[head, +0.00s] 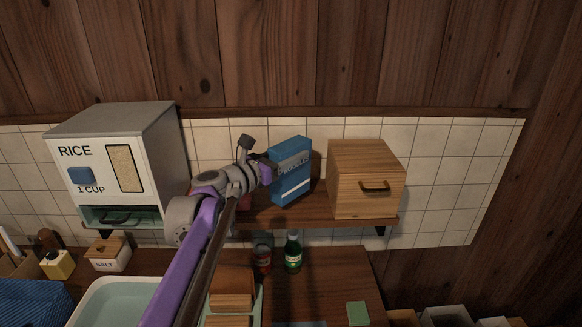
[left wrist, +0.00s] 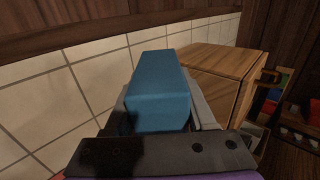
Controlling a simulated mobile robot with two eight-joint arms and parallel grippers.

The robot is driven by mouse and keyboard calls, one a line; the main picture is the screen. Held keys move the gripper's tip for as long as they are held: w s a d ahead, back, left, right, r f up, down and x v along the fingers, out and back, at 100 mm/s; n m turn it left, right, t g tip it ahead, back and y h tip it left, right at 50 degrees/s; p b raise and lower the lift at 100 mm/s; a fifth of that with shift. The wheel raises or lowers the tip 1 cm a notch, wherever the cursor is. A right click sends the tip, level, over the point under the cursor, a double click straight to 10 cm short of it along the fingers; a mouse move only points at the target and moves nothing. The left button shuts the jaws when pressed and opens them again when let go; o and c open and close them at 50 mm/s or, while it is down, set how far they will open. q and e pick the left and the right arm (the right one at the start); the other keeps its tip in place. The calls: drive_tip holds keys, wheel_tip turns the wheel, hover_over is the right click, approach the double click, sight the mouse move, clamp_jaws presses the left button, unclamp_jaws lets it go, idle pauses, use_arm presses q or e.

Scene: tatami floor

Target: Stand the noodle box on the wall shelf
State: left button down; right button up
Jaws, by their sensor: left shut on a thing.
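The noodle box (head: 291,172) is blue with a white stripe and lettering. In the head view it is upright, slightly tilted, at the wall shelf (head: 285,216), left of a wooden box. My left gripper (head: 266,170) is shut on the noodle box from its left side. The left wrist view shows the box's blue end (left wrist: 158,100) between the two fingers. I cannot tell for sure whether the box's bottom touches the shelf. My right gripper is not in view.
A wooden box with a handle (head: 365,180) fills the shelf's right end. It also shows in the left wrist view (left wrist: 218,75). A rice dispenser (head: 125,160) stands at the left. A green bottle (head: 293,253) and a red jar (head: 262,258) stand below the shelf.

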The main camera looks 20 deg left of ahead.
use_arm(q)
drive_tip(key=shift+f, duration=1.55)
drive_tip(key=shift+w, duration=0.1)
drive_tip(key=shift+f, duration=0.2)
drive_tip(key=shift+c, duration=1.1)
unclamp_jaws()
